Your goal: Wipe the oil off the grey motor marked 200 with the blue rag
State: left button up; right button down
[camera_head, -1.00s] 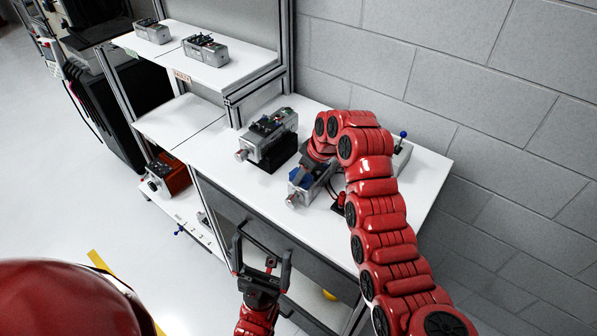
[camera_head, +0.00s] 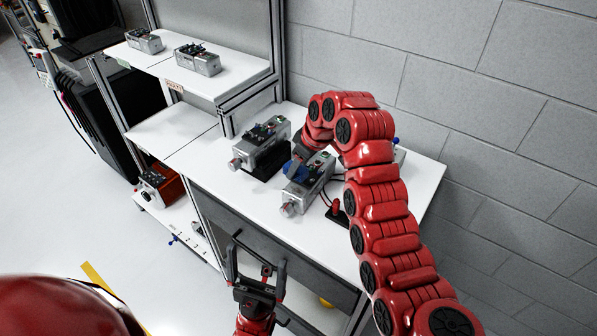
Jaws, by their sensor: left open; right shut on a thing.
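A grey motor (camera_head: 315,186) lies on the white workbench, its shaft end towards the front left. My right gripper (camera_head: 297,164) is shut on the blue rag (camera_head: 294,171), which is at the motor's upper left side; my gripper hides part of the contact. I cannot make out a 200 marking or oil. A second grey motor (camera_head: 262,146) sits on a black block just to the left. My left gripper (camera_head: 257,262) is open and empty in front of the bench drawer.
The white workbench (camera_head: 235,190) has free room at its front. A small red-and-black device (camera_head: 337,212) with a cable stands right of the motor. Two grey motors (camera_head: 197,60) sit on the upper shelf (camera_head: 228,82).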

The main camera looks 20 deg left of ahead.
jog(key=shift+r, duration=1.5)
